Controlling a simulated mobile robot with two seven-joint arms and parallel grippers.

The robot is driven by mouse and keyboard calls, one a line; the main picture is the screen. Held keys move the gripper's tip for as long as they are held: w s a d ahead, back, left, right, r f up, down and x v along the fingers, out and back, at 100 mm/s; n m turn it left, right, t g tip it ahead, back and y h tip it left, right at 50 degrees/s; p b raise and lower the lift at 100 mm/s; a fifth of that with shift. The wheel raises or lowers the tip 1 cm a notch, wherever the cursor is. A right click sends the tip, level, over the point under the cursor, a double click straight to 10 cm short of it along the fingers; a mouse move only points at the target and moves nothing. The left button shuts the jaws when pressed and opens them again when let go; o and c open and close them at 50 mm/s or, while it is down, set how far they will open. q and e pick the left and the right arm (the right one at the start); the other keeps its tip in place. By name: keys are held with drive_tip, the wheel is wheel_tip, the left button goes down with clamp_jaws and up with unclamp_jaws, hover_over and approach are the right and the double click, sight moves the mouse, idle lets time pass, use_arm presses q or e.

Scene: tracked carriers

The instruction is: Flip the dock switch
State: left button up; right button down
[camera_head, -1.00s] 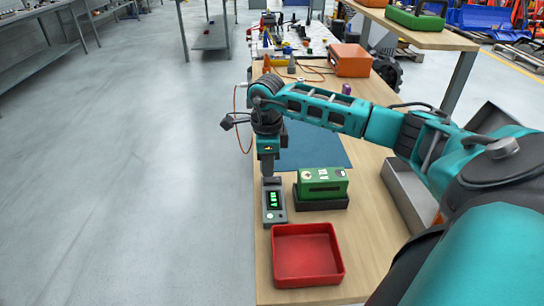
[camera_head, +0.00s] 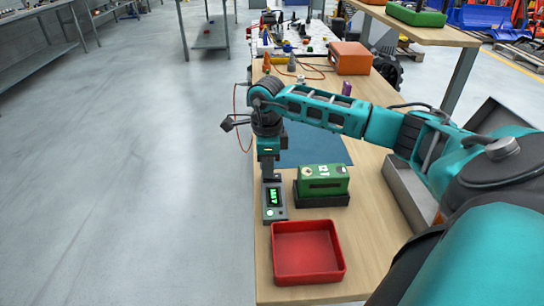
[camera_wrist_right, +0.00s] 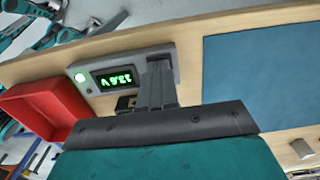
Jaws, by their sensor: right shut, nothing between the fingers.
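A grey box (camera_head: 274,214) with a lit green display stands on the bench near its left edge. It also shows in the right wrist view (camera_wrist_right: 128,62), with a green light beside a voltage-like readout. A green block (camera_head: 323,180) sits in a dark dock base (camera_head: 322,201) just right of the box. My right gripper (camera_head: 268,178) points down, shut and empty, at the far end of the grey box. Its fingertips (camera_wrist_right: 159,62) cover that end in the wrist view. They look touching or very close, and any switch there is hidden. My left gripper is not in view.
An open red tray (camera_head: 306,255) stands in front of the grey box. A blue mat (camera_head: 318,146) lies behind the dock. An orange box (camera_head: 350,59) and a purple item (camera_head: 346,88) stand farther back. Open floor (camera_head: 120,200) lies left of the bench.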

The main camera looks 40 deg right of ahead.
drive_tip(key=shift+f, duration=0.25)
drive_tip(key=shift+r+p, duration=2.5)
drive_tip(key=shift+r, duration=1.1)
drive_tip(key=shift+f, duration=0.1)
